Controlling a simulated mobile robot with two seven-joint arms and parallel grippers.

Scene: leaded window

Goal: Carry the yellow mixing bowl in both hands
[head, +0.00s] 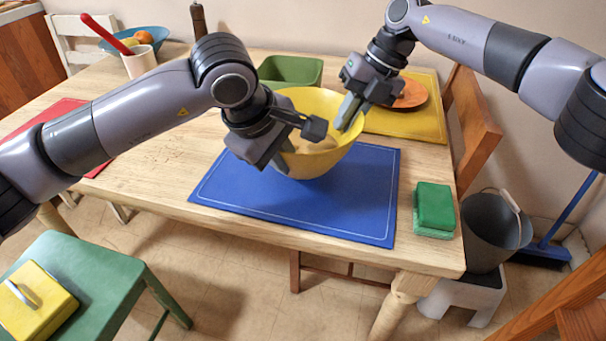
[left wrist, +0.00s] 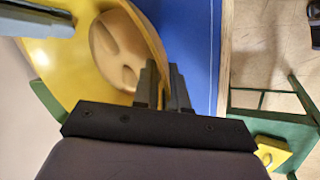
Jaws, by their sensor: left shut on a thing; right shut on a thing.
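The yellow mixing bowl (head: 325,162) is over the far part of the blue placemat (head: 300,205), with a tan, dough-like lump inside. It looks roughly level; I cannot tell whether its base touches the mat. My left gripper (head: 286,150) is shut on the bowl's near left rim. My right gripper (head: 350,110) is shut on the rim at the far right side. In the left wrist view, the bowl (left wrist: 62,75) and the lump (left wrist: 118,45) show beside my left fingers (left wrist: 165,88), and my right gripper (left wrist: 40,18) is at the opposite rim.
A green dish (head: 290,70) is behind the bowl. An orange plate (head: 412,92) is on a yellow mat (head: 425,120). A white cup (head: 138,62) is far left. The blue placemat's front is clear.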

